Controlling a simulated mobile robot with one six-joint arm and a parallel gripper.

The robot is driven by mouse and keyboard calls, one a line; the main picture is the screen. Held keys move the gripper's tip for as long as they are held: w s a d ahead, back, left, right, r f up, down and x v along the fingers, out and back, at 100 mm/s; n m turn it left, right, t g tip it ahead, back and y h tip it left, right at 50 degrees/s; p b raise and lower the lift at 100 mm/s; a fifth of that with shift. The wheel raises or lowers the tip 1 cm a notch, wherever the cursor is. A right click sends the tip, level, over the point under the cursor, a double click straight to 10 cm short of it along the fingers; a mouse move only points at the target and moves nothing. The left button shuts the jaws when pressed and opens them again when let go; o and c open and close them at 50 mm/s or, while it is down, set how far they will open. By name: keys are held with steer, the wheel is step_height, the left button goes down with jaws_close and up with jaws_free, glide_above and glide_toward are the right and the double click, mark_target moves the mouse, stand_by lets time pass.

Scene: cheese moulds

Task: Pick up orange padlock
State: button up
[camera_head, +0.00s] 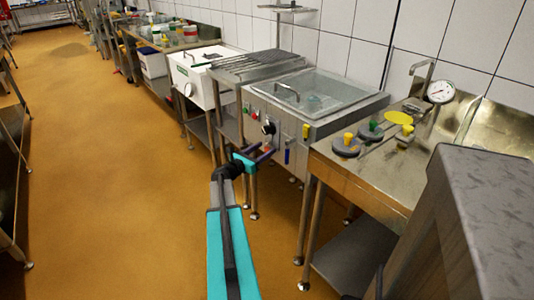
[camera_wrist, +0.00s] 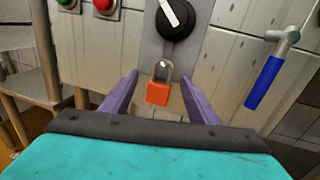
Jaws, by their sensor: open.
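The orange padlock (camera_wrist: 158,93) shows in the wrist view, with a grey metal shackle, hanging upright on the metal panel just below a black rotary knob (camera_wrist: 175,18). My gripper (camera_wrist: 161,78) is open, its two purple fingers on either side of the padlock with visible gaps. The padlock appears between the fingers in the picture; how deep it sits between them is hard to tell. In the head view my gripper (camera_head: 262,153) is in front of the panel of the steel vat (camera_head: 330,95), and the padlock cannot be made out there.
Green (camera_wrist: 66,4) and red (camera_wrist: 104,5) buttons sit left of the knob. A blue-handled lever (camera_wrist: 264,83) sticks out to the right. A steel counter (camera_head: 370,176) with yellow and green knobbed items stands on the right. The orange floor on the left is open.

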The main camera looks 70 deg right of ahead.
steer(key=c, duration=1.1)
steer(key=shift+r, duration=0.2)
steer(key=shift+c, duration=0.2)
